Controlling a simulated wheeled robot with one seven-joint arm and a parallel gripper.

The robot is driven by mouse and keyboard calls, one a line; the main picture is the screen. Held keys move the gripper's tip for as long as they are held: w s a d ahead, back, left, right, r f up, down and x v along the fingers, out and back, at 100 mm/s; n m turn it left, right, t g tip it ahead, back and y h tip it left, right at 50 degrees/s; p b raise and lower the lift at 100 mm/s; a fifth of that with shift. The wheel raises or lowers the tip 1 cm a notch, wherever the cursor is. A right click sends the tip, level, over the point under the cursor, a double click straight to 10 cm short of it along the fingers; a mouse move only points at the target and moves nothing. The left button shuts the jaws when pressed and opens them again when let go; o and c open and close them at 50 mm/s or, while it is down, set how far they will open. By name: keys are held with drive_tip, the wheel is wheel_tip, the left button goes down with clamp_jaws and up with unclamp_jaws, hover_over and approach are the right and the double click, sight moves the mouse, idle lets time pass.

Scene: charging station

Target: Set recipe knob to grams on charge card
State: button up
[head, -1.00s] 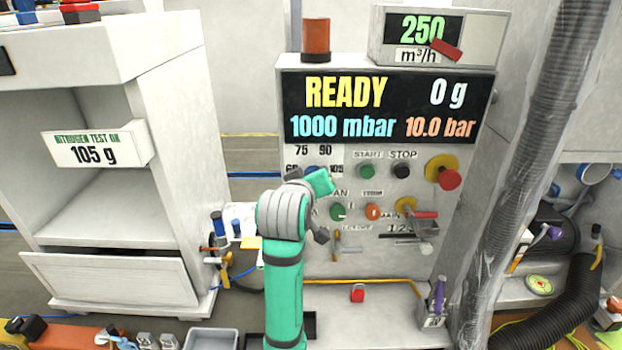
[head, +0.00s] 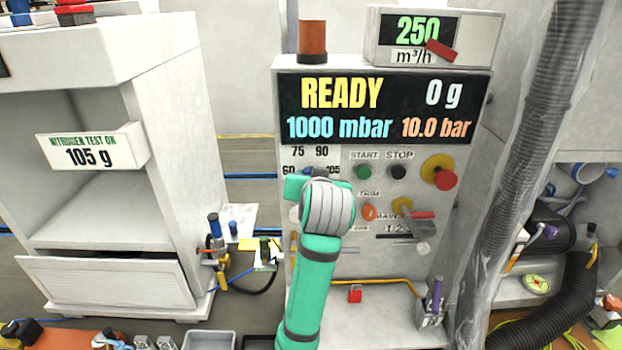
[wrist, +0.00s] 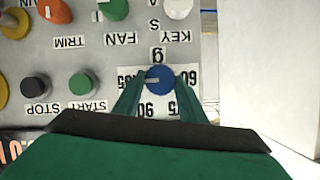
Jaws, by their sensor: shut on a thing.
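The recipe knob (wrist: 160,79) is a round blue knob on the panel, with 60, 75, 90 and 105 printed around it and "g" beside it. The wrist view shows the panel upside down; the knob's pale pointer mark faces the 105 label. My gripper (wrist: 160,84) has its two green fingers on either side of the knob, shut on it. In the head view my arm hides the fingers and most of the knob. The charge card (head: 91,150) on the left cabinet reads "NITROGEN TEST ON" and 105 g.
The charging panel's display (head: 385,108) reads READY, 0 g, 1000 mbar and 10.0 bar. A green START button (head: 363,171), black STOP button (head: 398,171) and red emergency button (head: 445,179) sit right of the knob. A grey hose (head: 535,160) hangs at right.

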drive_tip(key=shift+f, duration=0.1)
idle(0.4)
drive_tip(key=o, duration=1)
drive_tip(key=v, duration=1)
drive_tip(key=shift+s+d+r, duration=0.15)
drive_tip(key=shift+s+r, duration=0.1)
drive_tip(key=shift+s, duration=0.1)
